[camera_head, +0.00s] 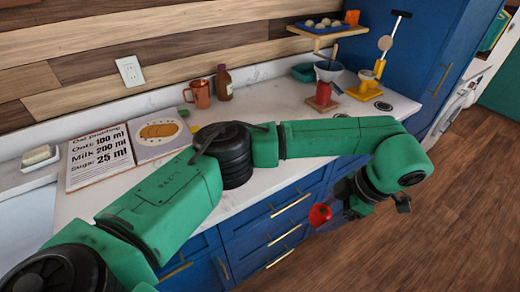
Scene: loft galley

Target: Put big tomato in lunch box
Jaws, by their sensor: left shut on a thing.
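My left arm reaches across from the left, and its gripper (336,209) is in front of the counter's edge, over the blue drawers. It is shut on a red, rounded thing (320,215), which looks like the big tomato. The black gripper body partly covers the fingers. A dark teal open container (303,72) sits at the back of the counter, beyond my arm and apart from the gripper. It may be the lunch box, but I cannot tell for sure. My right gripper is not in view.
The counter (270,95) holds an orange-brown mug (197,93), a brown bottle (224,83), a dark bowl on a red stand (326,80) and a yellow stand (368,84). A raised wooden shelf (328,32) bears several round items. A recipe board (98,158) lies at left.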

